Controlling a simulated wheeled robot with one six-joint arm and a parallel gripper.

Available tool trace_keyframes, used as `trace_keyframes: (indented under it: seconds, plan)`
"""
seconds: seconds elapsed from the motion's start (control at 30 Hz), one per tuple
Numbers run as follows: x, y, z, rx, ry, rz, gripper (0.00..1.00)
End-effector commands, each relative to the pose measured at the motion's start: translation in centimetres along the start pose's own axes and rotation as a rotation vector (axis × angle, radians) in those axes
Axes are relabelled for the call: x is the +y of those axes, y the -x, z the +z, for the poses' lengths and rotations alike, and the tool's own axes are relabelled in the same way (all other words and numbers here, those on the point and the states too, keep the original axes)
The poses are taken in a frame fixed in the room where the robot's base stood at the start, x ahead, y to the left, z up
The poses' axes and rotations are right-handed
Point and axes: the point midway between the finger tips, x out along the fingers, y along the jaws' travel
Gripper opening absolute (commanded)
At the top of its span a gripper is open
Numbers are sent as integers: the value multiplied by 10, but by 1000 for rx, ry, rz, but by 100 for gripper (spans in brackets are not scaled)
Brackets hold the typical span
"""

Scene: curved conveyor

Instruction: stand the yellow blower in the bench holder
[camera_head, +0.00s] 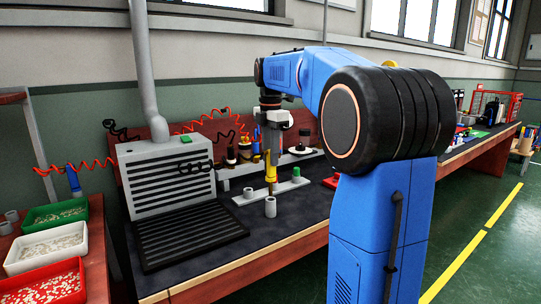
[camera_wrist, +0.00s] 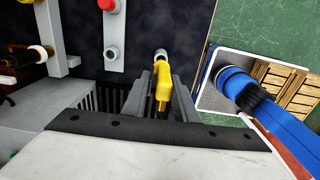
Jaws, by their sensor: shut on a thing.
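The yellow blower (camera_head: 270,172) is in my gripper (camera_head: 271,158), held upright over the bench with its narrow end down. In the wrist view the blower (camera_wrist: 165,82) sits between the two grey fingers of my gripper (camera_wrist: 161,92), which are shut on it. A short grey cup (camera_head: 270,207), apparently the bench holder, stands on the dark bench top near the blower's lower end. In the wrist view the pale cup rim (camera_wrist: 160,54) shows at the blower's far end. I cannot tell whether the tip is above the cup or inside it.
A pale plate (camera_head: 243,199) with short posts and a green-topped piece lies just behind the cup. A grey slatted extraction box (camera_head: 167,180) and black grille (camera_head: 190,240) stand to the left. Dark bottles (camera_head: 245,149) line the back. Bare bench lies in front of the cup.

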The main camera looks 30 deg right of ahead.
Motion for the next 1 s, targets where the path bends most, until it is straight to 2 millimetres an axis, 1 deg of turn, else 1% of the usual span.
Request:
trace_keyframes:
  seconds: [0.17, 1.0]
  plan:
    - [0, -1, 0, 0, 0, 0, 13]
    - [0, -18, 0, 0, 0, 1, 13]
